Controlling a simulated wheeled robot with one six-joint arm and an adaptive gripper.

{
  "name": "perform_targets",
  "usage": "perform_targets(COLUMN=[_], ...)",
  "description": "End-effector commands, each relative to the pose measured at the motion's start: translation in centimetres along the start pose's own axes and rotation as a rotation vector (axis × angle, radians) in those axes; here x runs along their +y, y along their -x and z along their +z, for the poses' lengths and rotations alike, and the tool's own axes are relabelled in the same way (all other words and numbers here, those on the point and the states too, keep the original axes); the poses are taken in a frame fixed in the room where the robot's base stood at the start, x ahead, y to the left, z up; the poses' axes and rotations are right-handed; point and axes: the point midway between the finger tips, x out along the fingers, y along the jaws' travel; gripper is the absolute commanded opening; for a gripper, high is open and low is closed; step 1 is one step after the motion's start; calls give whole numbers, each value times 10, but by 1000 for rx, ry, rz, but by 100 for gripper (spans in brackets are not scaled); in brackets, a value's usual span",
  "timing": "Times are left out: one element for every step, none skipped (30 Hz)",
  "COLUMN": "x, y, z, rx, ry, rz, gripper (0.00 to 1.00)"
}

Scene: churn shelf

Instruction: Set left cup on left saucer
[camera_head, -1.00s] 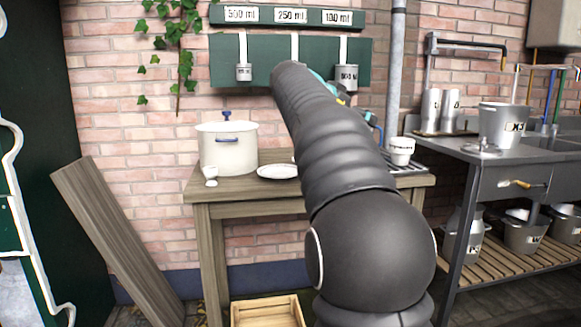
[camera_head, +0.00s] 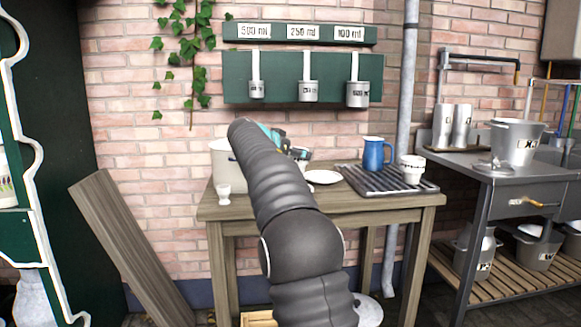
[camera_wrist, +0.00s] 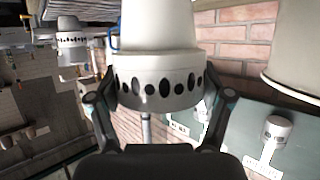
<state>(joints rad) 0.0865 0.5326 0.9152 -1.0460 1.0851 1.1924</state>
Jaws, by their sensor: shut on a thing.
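A white cup with a band of dark ovals (camera_wrist: 160,35) fills the middle of the wrist view. My gripper (camera_wrist: 161,84) is shut on it, with one finger on each side of the band. A white saucer (camera_head: 323,177) lies on the wooden table just right of my arm. Another white cup with dark marks (camera_head: 412,169) stands on the dark ribbed rack; a similar cup shows at the upper left of the wrist view (camera_wrist: 71,40).
A blue jug (camera_head: 374,154) stands on the ribbed rack (camera_head: 370,184). A white pot (camera_head: 221,163) is partly behind my arm. A small white goblet-like piece (camera_head: 224,191) stands at the left of the wooden table (camera_head: 345,203). Measuring cups (camera_head: 308,92) hang on the wall.

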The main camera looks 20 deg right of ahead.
Motion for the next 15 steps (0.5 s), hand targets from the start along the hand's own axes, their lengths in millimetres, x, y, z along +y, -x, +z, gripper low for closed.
perform_targets(x=[-7,-10,-13,-14,-16,-17,-17,-17,-17,-17,-17,-17,-17,-17,-17], y=[-3,-5,-7,-8,-8,-9,-10,-11,-13,-14,-16,-18,-20,-21,-23], z=[1,2,4,5,5,6,8,10,13,17,22,27,31,35,39], rx=[0,0,1,1,1,1,1,1,1,1,0,0,0,0,0], ry=[0,0,-1,-1,-1,-1,-1,-1,0,1,1,2,1,1,1], rz=[0,0,0,0,0,0,0,1,1,2,2,1,1,1,2], gripper=[40,40,40,40,40,40,40,40,40,40,40,40,40,40,40])
